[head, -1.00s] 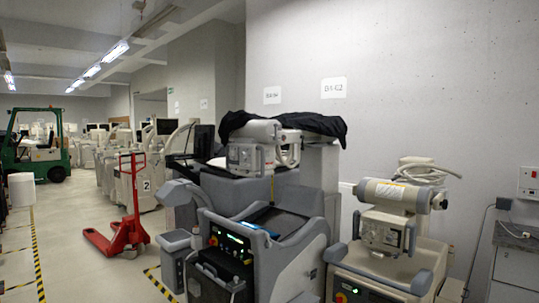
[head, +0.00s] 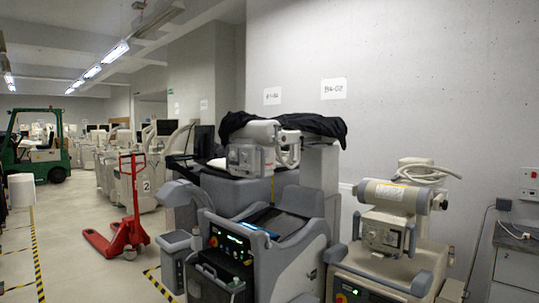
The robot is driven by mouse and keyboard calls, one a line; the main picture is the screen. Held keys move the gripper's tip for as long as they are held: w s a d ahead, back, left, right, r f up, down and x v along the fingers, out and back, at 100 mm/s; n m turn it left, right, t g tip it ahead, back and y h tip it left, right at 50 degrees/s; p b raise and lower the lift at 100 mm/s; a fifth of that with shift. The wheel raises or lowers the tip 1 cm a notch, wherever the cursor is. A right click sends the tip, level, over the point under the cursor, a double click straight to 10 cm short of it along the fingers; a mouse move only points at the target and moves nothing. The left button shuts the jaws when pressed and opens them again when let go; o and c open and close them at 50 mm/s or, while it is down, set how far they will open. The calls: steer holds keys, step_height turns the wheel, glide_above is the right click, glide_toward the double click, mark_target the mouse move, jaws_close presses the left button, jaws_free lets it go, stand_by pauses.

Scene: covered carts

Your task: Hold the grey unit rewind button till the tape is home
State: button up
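A grey mobile unit (head: 295,252) stands in the middle foreground. Its sloped front carries a dark control panel (head: 228,243) with a small green-lit display and a few small coloured lights. The individual buttons are too small to read, so I cannot tell which is the rewind button. I cannot make out the tape. My gripper is not in the head view, and nothing is seen touching the panel.
A black cover (head: 300,124) drapes the equipment behind. A red pallet truck (head: 125,225) and green forklift (head: 42,155) stand left. Open floor (head: 75,270) lies at front left.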

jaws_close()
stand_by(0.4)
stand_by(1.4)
